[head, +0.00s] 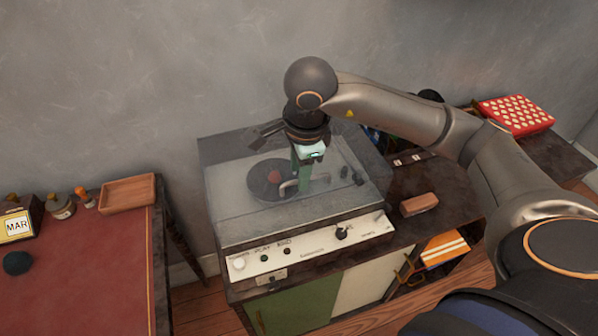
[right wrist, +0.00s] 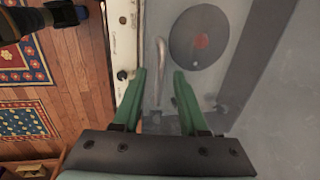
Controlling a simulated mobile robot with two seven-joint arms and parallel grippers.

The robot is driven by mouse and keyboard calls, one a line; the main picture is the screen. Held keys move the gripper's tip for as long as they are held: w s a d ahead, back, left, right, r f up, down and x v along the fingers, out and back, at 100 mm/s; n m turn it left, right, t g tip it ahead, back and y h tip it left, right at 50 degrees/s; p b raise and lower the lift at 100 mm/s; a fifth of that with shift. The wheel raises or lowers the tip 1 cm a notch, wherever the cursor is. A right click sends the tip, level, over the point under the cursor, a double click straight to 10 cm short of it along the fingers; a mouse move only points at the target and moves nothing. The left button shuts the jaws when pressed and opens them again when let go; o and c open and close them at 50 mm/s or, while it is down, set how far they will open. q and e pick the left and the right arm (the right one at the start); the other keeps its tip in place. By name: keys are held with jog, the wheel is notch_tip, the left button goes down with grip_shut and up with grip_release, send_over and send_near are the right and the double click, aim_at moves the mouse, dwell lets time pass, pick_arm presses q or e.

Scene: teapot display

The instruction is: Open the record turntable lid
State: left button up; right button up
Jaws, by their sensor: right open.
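The record turntable (head: 306,250) stands on a cabinet in the middle of the head view. Its clear lid (head: 225,190) looks down over the platter. My right gripper (head: 303,180) is above the lid, pointing down, with green fingers. In the right wrist view the fingers (right wrist: 157,75) are apart with nothing held between them, near the lid's front side. I cannot tell whether they touch the lid. My left gripper is out of view.
A small brown block (head: 419,204) lies right of the turntable. A red patterned box (head: 515,114) is at the far right. A red-topped table (head: 85,270) with a wooden tray (head: 127,194) is at left. Patterned rugs (right wrist: 22,120) lie on the wooden floor.

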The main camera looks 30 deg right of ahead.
jog(key=shift+w+f, duration=0.1)
jog(key=shift+f, duration=0.5)
grip_shut()
dwell(1.1)
